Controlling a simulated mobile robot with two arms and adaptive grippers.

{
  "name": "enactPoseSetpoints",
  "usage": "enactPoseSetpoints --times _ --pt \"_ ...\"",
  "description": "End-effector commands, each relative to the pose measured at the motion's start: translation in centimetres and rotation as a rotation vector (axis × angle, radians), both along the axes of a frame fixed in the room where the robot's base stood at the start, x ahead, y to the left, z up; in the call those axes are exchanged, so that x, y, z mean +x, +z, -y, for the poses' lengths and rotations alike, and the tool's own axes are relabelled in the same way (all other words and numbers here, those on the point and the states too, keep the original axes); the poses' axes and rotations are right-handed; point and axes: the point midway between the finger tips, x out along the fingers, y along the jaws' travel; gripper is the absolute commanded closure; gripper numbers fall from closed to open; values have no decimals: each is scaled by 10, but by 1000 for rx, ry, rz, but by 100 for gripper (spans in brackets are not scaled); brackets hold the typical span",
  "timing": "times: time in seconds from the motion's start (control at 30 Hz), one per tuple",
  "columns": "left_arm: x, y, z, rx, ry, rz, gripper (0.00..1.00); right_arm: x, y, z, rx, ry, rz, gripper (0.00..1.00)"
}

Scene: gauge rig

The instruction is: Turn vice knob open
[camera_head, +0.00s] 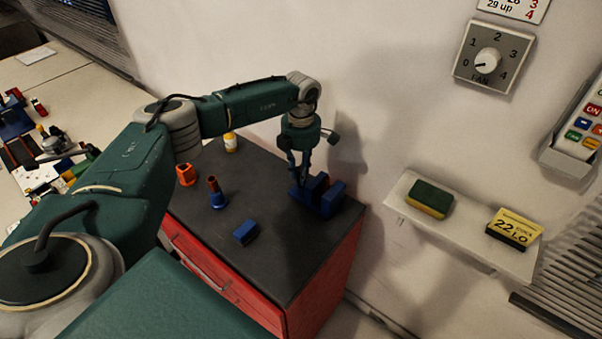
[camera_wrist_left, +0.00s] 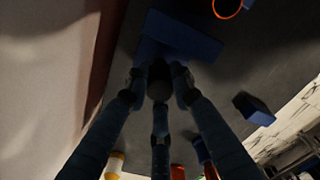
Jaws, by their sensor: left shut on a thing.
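The blue vice (camera_head: 330,196) stands on the dark top of the red cabinet, close to the wall. It also shows in the left wrist view as a dark blue body (camera_wrist_left: 190,38). My left gripper (camera_head: 303,174) points down at the left side of the vice. In the left wrist view my left gripper (camera_wrist_left: 157,84) has its fingers shut around a dark rounded part, the vice knob (camera_wrist_left: 158,70). The knob is in deep shadow and partly hidden by the fingers. How far open the vice jaws are, I cannot tell. My right gripper is out of view.
On the cabinet top (camera_head: 280,255) stand a blue block (camera_head: 246,232), a blue piece with a brown top (camera_head: 217,197), an orange piece (camera_head: 186,174) and a yellow bottle (camera_head: 231,143). A wall shelf (camera_head: 465,248) with a sponge (camera_head: 429,198) is to the right.

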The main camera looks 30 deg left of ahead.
Motion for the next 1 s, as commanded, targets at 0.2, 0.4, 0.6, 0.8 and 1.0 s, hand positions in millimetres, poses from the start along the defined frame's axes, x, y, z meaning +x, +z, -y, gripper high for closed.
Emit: enactPoseSetpoints --times 0.2,0.4,0.6,0.8,1.0 --pt "2 2 -2 2 208 6 100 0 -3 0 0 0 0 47" --pt "2 2 -2 2 398 6 100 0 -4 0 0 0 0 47" --pt "2 3 -1 0 587 7 100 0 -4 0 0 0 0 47" --pt "2 3 -1 1 768 6 100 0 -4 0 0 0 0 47" --pt "2 3 -1 1 918 7 100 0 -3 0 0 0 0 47"
